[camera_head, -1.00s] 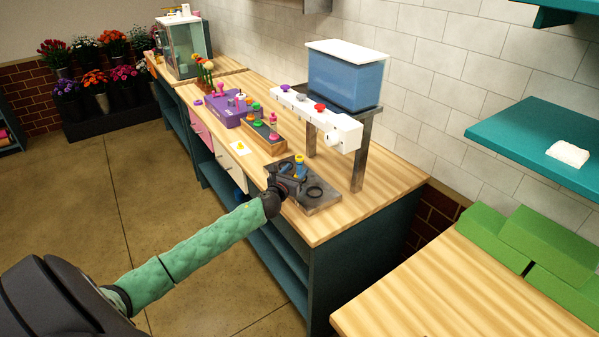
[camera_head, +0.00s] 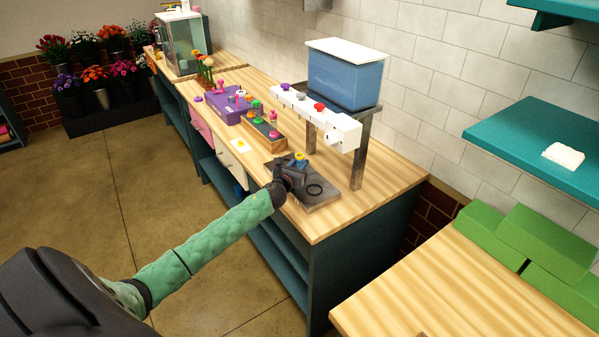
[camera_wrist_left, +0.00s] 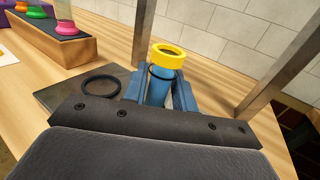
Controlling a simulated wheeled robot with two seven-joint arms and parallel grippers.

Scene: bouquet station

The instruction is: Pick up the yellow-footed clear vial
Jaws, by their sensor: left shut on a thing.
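The vial (camera_wrist_left: 161,85) shows in the left wrist view as a bluish tube with a thick yellow ring (camera_wrist_left: 168,56) at its top end and a thin dark band below it. In the head view its yellow end (camera_head: 300,156) shows above my gripper, and its lower part is hidden. My left gripper (camera_head: 297,168) is at the vial over the dark plate (camera_head: 324,198). Its two blue fingers (camera_wrist_left: 159,92) are shut on the tube from both sides, below the yellow ring. I cannot tell whether the vial's lower end touches the plate. My right gripper is not in view.
A black ring (camera_head: 315,190) lies on the plate. Behind stands a blue tank (camera_head: 345,80) on a metal frame with a white knobbed bar (camera_head: 325,120). A wooden rack (camera_head: 263,131) and purple block (camera_head: 228,108) stand farther left. The counter's right end (camera_head: 375,195) is clear.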

